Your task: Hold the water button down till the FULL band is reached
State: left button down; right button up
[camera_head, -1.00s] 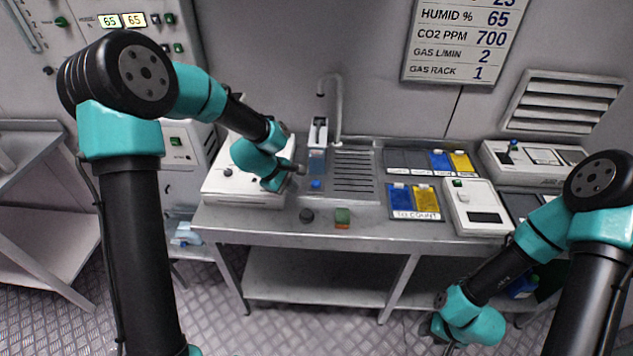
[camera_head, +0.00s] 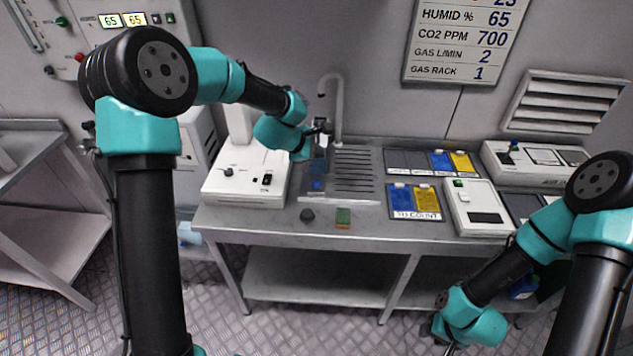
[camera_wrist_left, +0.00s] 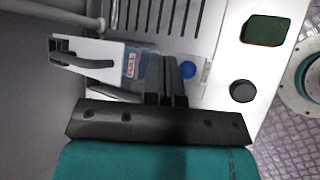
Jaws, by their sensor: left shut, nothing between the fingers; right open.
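The blue water button (camera_head: 317,184) is at the front of the sink area on the bench. A clear container (camera_wrist_left: 140,62) with a red-and-white label stands left of the fingers. The label is too small to read surely, and the water level is not clear. My left gripper (camera_wrist_left: 170,68) is shut and empty. In the head view it (camera_head: 322,126) is above the container, near the tap. My right gripper (camera_head: 437,332) is open, low in front of the bench.
The curved tap (camera_head: 338,100) rises behind the container, beside a ribbed drain board (camera_head: 354,172). A white instrument (camera_head: 240,185) stands left. Blue and yellow packets (camera_head: 414,199) lie right.

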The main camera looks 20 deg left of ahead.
aim_at(317, 183)
pick_arm(q)
jog(key=shift+f, duration=4.2)
jog(key=shift+f, duration=0.15)
jog(key=shift+f, duration=0.25)
jog(key=shift+f, duration=0.55)
jog(key=shift+r, duration=0.95)
jog(key=shift+r, duration=0.1)
jog(key=shift+r, duration=2.45)
